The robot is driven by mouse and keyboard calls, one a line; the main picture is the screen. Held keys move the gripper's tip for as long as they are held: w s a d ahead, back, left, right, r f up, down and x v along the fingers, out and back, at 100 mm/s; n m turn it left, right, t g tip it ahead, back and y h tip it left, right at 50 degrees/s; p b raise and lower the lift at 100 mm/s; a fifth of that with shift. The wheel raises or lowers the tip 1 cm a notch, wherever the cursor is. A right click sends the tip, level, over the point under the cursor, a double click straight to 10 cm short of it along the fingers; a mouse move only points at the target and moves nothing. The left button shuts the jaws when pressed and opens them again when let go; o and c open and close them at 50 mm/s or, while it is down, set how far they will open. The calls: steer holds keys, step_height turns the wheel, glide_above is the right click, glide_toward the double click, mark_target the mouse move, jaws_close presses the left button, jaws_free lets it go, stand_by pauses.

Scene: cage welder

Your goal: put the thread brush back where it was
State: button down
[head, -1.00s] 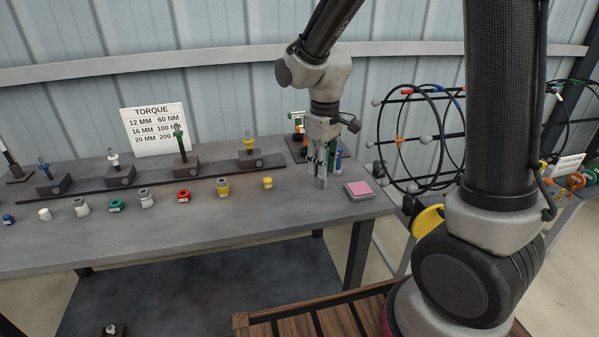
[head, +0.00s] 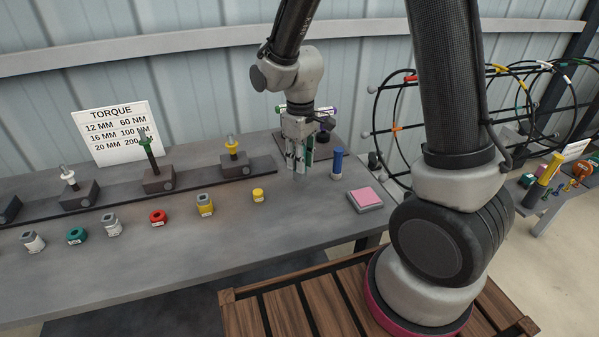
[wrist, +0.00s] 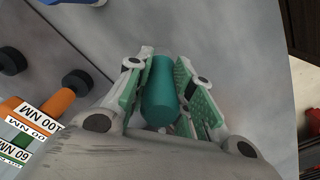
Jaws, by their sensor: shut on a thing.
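My gripper (head: 298,168) is shut on a teal, rounded cylinder, which I take to be the thread brush's handle; it shows best in the wrist view (wrist: 161,92). The green-padded fingers (wrist: 160,100) press on both its sides. No bristles can be seen. In the head view the gripper points down over the back right part of the grey table (head: 230,235). I cannot tell whether the held thing touches the table. A blue cylinder (head: 337,163) stands upright just right of the gripper, apart from it.
A pink pad (head: 366,198) lies near the table's right edge. A dark stand (head: 322,137) with coloured tools is behind the gripper. Sockets such as a yellow one (head: 258,195) line up to the left, before a rail of posts and the torque sign (head: 117,130).

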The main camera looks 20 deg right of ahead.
steer(key=shift+f, duration=1.95)
steer(key=shift+s+f, duration=0.1)
steer(key=shift+f, duration=0.05)
steer(key=c, duration=1.3)
jaws_free()
steer(key=shift+o, duration=0.2)
